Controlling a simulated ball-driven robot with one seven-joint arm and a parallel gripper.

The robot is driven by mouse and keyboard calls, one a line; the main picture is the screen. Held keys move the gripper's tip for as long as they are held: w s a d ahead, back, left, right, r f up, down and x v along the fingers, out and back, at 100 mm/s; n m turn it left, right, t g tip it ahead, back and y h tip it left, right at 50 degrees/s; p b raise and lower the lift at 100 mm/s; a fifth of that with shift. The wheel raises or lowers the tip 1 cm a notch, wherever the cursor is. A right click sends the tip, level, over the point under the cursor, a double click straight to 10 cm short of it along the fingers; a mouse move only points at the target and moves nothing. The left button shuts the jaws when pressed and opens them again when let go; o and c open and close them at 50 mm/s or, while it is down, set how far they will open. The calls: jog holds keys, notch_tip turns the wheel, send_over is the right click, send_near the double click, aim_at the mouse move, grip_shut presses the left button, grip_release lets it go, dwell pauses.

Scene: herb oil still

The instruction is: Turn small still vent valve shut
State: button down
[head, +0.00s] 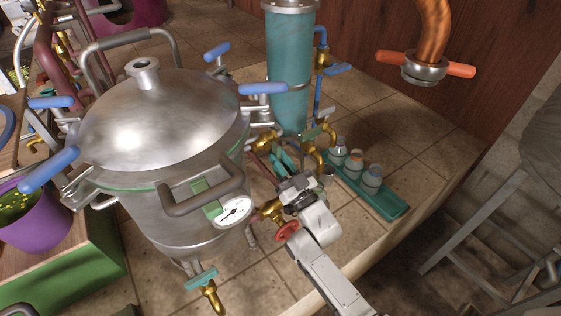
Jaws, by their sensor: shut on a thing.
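The small still is a shiny metal pot (165,110) with a domed lid, at the left of the head view. A brass valve (265,140) with a teal handle (279,156) sits on its right side, near the teal column. My gripper (286,167) reaches up from the lower right and is shut at this teal handle. The jaws hide part of the handle, so its exact angle is hard to read. I cannot tell from the markings which valve is the vent valve. A brass valve with a red round knob (287,231) is just below my wrist, close to my arm.
A pressure gauge (234,212) and a curved grey handle (200,190) are left of my gripper. A teal tray (392,206) with several small bottles stands close on the right. The teal column (290,70) rises behind. Bare tiles (360,230) lie right of my arm.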

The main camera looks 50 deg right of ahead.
jog(key=shift+f, duration=0.15)
jog(key=c, duration=1.1)
grip_release()
jog(key=b+v, duration=0.1)
jog(key=v, duration=1)
jog(key=shift+b, duration=0.35)
jog(key=shift+w, duration=0.1)
